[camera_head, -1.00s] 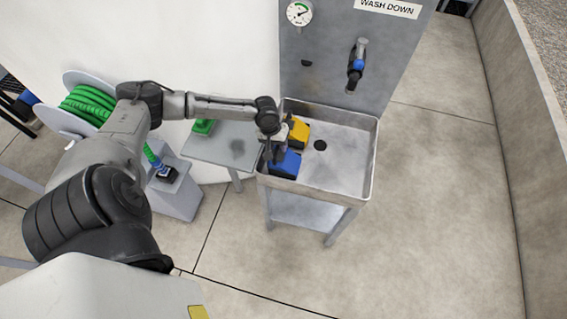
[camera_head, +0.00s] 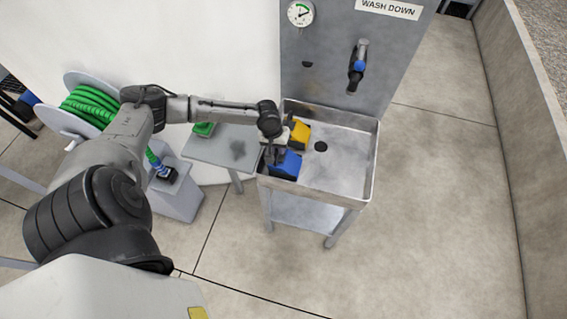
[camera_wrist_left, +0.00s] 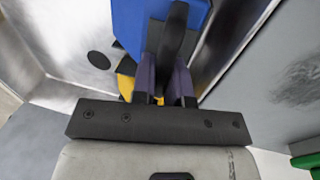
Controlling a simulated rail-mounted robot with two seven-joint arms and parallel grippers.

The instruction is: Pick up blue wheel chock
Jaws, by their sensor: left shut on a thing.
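The blue wheel chock (camera_head: 287,164) sits at the near left corner of the steel sink basin (camera_head: 345,178). It also fills the top middle of the left wrist view (camera_wrist_left: 130,22). My left gripper (camera_head: 274,157) reaches down over the basin's left rim. Its fingers (camera_wrist_left: 173,75) are close together and shut on the blue chock, at its left side in the head view. The chock's underside is hidden, so I cannot tell if it touches the basin floor. My right gripper is not in view.
A yellow chock (camera_head: 300,134) sits in the basin just behind the blue one. A grey side table (camera_head: 222,150) with a green object (camera_head: 204,129) stands left of the basin. A tap (camera_head: 357,66) is on the back panel. The basin's right half is clear.

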